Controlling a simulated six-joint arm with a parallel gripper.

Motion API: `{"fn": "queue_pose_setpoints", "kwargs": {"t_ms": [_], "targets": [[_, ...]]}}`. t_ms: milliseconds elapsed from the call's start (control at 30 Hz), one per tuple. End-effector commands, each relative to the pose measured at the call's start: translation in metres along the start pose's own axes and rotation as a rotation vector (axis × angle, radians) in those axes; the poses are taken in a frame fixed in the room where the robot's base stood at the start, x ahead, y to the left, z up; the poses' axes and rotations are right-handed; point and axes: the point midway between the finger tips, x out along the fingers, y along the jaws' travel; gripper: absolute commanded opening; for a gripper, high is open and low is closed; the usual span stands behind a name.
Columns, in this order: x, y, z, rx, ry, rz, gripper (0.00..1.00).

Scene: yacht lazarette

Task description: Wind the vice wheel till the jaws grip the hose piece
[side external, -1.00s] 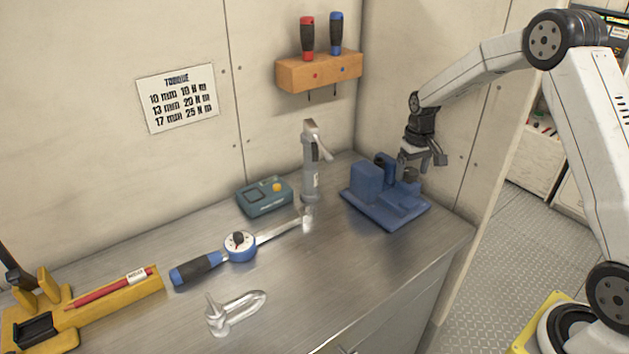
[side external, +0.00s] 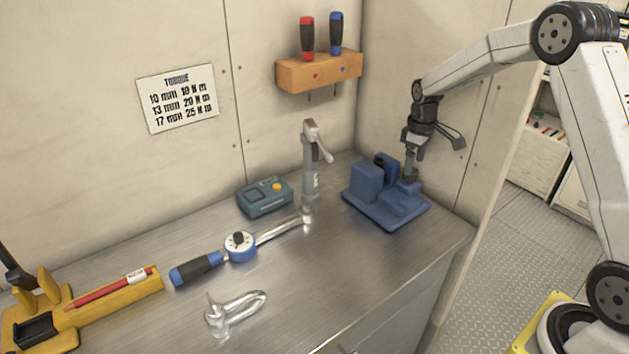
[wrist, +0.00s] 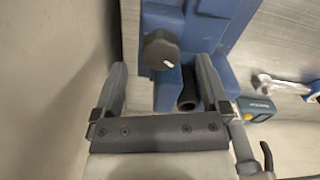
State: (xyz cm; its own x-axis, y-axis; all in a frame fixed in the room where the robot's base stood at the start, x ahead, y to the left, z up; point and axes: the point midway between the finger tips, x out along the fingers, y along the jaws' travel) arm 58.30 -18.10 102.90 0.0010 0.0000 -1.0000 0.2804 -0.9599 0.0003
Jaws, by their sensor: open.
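The blue vice (side external: 388,210) stands at the bench's right end; in the wrist view its blue body (wrist: 225,40) fills the upper middle. Its wheel is a dark knob (wrist: 160,50) with a white mark at its lower right, partly hidden behind a finger in the side view. The hose piece (wrist: 188,96) is a short black tube by the blue jaws; I cannot tell whether they touch it. My gripper (side external: 436,163) is open and empty above the vice's right part. In the wrist view its fingers (wrist: 160,68) lie left and right of the knob, apart from it.
A grey upright tool (side external: 310,170) with a lever stands left of the vice. The wall is close behind the vice.

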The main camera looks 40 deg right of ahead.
Motion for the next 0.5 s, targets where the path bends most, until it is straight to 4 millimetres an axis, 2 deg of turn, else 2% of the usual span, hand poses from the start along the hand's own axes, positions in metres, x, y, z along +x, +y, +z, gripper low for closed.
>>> {"fn": "queue_pose_setpoints", "kwargs": {"t_ms": [367, 500], "targets": [[-0.054, -0.001, 0.0, 0.002, 0.002, 0.002, 0.95], [-0.05, -0.019, 0.003, 0.019, 0.011, 0.008, 0.95]]}}
